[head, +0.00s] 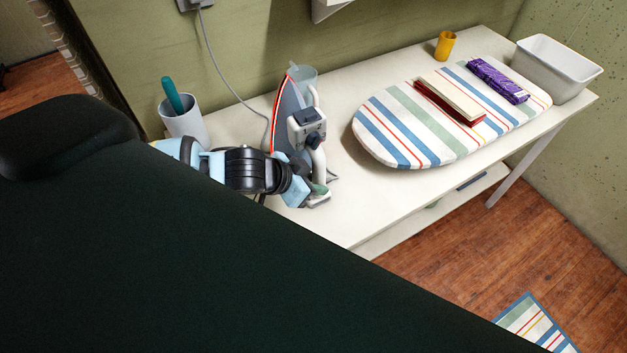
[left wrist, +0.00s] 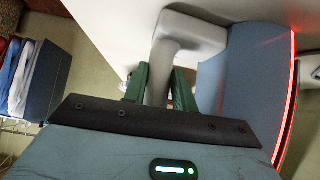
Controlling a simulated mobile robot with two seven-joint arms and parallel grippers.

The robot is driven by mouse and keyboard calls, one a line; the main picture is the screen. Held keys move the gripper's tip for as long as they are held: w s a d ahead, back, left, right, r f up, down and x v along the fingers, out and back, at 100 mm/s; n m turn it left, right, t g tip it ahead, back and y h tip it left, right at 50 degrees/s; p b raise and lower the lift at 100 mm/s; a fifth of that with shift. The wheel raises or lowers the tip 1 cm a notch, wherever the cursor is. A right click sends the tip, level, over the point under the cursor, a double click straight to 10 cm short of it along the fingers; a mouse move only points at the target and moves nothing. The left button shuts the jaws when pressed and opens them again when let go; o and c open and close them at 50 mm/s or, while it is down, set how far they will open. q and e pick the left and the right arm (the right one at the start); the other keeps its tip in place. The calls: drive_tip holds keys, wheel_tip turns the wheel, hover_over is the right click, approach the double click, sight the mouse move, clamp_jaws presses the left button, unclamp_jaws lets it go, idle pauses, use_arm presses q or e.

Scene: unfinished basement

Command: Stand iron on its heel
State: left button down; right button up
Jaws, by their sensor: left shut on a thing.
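The iron (head: 308,128) is upright at the left part of the white table (head: 352,212), its pointed tip up and its grey soleplate with a red edge facing left. Its heel is down at the table top; I cannot tell whether it bears fully on it. My left gripper (head: 318,187) is shut on the iron's handle low down, near the heel. In the left wrist view, the green fingers of the gripper (left wrist: 160,88) close on both sides of the pale grey handle (left wrist: 158,72), with the soleplate (left wrist: 238,75) to the right. My right gripper is not seen.
A white cup with a teal-handled tool (head: 184,118) stands left of the iron, and a translucent cup (head: 306,76) behind it. A striped ironing board (head: 385,137) holds a book (head: 450,96) and purple packet (head: 497,80). A yellow cup (head: 445,45) and white bin (head: 556,75) stand farther right.

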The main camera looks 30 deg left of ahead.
use_arm(q)
drive_tip(key=shift+w+r, duration=0.1)
drive_tip(key=shift+r, duration=0.1)
drive_tip(key=c, duration=1.2)
unclamp_jaws()
drive_tip(key=shift+o, duration=0.7)
drive_tip(key=shift+f, duration=0.1)
drive_tip(key=shift+s+f, duration=0.25)
drive_tip(key=v, duration=0.8)
drive_tip(key=shift+w+r+p, duration=0.15)
drive_tip(key=shift+w+p, duration=0.05)
drive_tip(key=shift+p, duration=0.1)
